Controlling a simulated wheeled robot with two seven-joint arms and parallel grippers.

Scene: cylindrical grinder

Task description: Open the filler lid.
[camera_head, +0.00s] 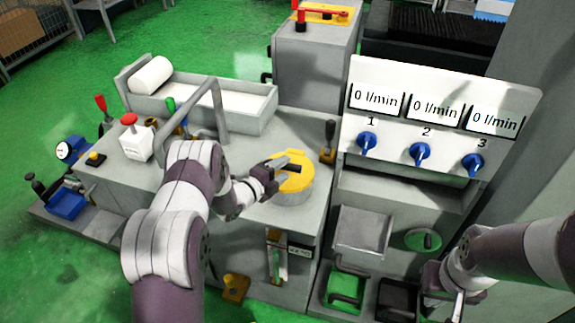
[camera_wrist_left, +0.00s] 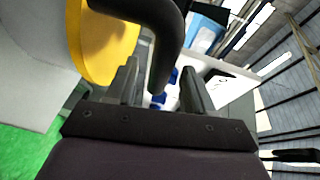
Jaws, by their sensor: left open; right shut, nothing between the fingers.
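The filler lid (camera_head: 291,183) is a round yellow cap on a short grey neck on top of the grey machine cabinet. It looks closed in the head view. A dark handle bar (camera_head: 287,166) runs across it. In the left wrist view the yellow lid (camera_wrist_left: 104,45) is at the upper left and its black handle (camera_wrist_left: 165,50) curves down between the fingers. My left gripper (camera_head: 270,178) is open at the lid, with the handle between its fingers (camera_wrist_left: 160,88); contact cannot be told. My right gripper (camera_head: 455,300) is low at the right, shut and empty, partly out of frame.
A dark lever (camera_head: 328,142) stands right behind the lid. A panel with blue knobs (camera_head: 419,153) rises at the right. Bins (camera_head: 345,288) sit below it.

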